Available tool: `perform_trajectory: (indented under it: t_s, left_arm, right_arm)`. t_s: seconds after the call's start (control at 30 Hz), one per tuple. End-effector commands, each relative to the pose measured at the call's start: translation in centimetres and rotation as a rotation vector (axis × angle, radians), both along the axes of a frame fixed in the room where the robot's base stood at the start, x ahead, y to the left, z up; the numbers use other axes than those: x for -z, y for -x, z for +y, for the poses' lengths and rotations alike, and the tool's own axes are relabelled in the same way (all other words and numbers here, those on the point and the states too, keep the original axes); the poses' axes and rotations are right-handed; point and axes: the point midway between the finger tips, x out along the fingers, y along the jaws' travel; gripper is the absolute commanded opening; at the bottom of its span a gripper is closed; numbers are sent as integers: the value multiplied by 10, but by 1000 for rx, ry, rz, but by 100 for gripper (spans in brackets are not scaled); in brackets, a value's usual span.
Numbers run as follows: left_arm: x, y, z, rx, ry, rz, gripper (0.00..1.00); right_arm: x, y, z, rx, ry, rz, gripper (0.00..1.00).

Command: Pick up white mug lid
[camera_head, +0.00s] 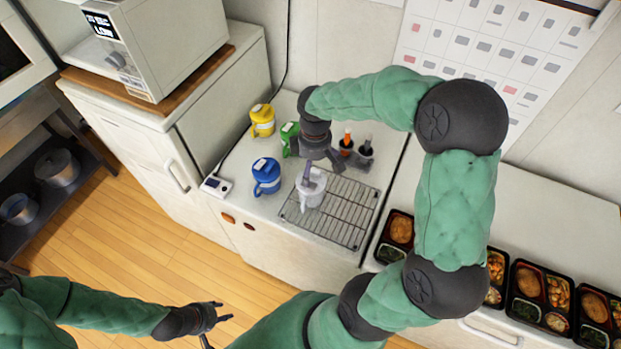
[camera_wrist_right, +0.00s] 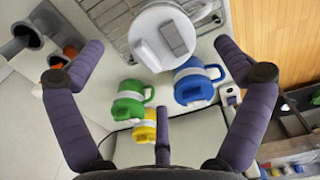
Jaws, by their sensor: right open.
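A white mug (camera_head: 312,193) stands on a wire rack on the counter. Its round white lid (camera_wrist_right: 155,45) with a grey raised tab (camera_wrist_right: 178,38) shows from above in the right wrist view. My right gripper (camera_head: 318,163) is just above the mug, and its fingers partly hide the lid in the head view. In the right wrist view my right gripper (camera_wrist_right: 160,48) is open, its fingers spread to either side of the lid, with nothing held. My left gripper (camera_head: 212,318) is open and empty, low over the wooden floor, away from the counter.
A blue mug (camera_head: 267,178), green mug (camera_wrist_right: 130,100) and yellow mug (camera_head: 262,122) stand close by. Orange and dark handled tools in holders (camera_head: 355,147) stand behind the wire rack (camera_head: 350,215). Bento trays (camera_head: 527,268) line the right counter. A small scale (camera_head: 216,185) sits at the left edge.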

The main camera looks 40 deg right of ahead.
Motion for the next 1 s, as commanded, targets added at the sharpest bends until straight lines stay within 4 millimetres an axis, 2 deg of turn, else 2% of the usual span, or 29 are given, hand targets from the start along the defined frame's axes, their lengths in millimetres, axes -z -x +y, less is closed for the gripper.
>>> perform_trajectory:
  t_s: [0.33,0.6,0.87,0.9,1.0]
  left_arm:
    - [3,-1,0,0,0,-1,40]
    - [7,-1,0,0,0,-1,40]
    - [7,-1,0,0,0,-1,40]
    - [7,-1,0,0,0,-1,40]
    - [7,-1,0,0,0,-1,40]
  right_arm:
    - [22,-3,1,1,-1,0,100]
    - [58,-9,2,1,-1,1,100]
    - [63,-9,2,1,0,-2,100]
    - [63,-9,2,1,0,-2,97]
    - [63,-9,2,1,0,-2,69]
